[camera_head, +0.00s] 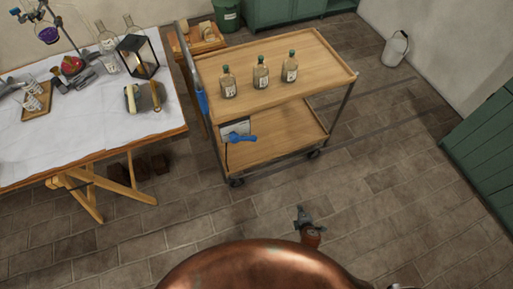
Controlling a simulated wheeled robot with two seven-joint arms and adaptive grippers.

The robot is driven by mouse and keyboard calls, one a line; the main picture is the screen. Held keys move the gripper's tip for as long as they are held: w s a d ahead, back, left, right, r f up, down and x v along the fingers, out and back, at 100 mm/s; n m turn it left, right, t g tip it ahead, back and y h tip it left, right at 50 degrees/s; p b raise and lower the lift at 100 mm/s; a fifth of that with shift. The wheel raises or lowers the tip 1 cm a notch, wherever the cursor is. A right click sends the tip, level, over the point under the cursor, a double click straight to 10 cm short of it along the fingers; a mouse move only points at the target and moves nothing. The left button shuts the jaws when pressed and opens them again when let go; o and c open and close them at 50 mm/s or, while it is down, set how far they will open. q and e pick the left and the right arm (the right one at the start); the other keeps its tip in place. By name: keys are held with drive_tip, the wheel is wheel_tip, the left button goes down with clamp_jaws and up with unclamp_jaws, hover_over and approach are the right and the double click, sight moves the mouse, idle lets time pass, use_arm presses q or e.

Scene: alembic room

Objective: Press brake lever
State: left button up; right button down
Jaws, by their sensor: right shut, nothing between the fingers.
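A blue brake lever (241,137) sticks out from a pale box at the near left end of the wooden cart (322,92), between its two shelves. My right gripper (303,212) is small and grey in this view, low in the middle, just beyond the copper dome. It is shut and empty, apart from the lever, nearer to me and to its right. The arm behind it is mostly hidden. My left gripper is not in view.
Three corked bottles (261,74) stand on the cart's top shelf. A worktable (100,140) with glassware and a lantern stands at the left. A copper dome (255,268) fills the bottom middle. The stone floor between dome and cart is clear.

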sight(243, 137)
drive_tip(key=w+a+r+n+t+y+b, duration=0.1)
drive_tip(key=w+a+r+n+t+b, duration=0.35)
drive_tip(key=w+a+r+n, duration=0.35)
use_arm(q)
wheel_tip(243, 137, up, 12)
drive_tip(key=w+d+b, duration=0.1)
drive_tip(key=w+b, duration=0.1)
drive_tip(key=b, duration=0.4)
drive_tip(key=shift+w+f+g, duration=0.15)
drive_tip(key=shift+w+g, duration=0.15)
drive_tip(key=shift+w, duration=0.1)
use_arm(e)
drive_tip(key=w+a+r+n+t+y, duration=0.3)
drive_tip(key=a+r+n, duration=0.4)
drive_tip(key=a+r, duration=0.7)
drive_tip(key=shift+w+a+r+t+y, duration=0.2)
drive_tip(key=shift+a+t+y, duration=0.45)
drive_tip(key=shift+y, duration=0.45)
drive_tip(key=shift+w+d, duration=0.1)
use_arm(q)
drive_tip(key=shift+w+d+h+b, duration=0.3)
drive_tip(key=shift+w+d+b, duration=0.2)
drive_tip(key=shift+b, duration=0.2)
use_arm(e)
drive_tip(key=w+a+r, duration=0.1)
drive_tip(key=w+r, duration=0.2)
drive_tip(key=w, duration=0.7)
drive_tip(key=shift+w+r, duration=0.3)
drive_tip(key=shift+w, duration=0.1)
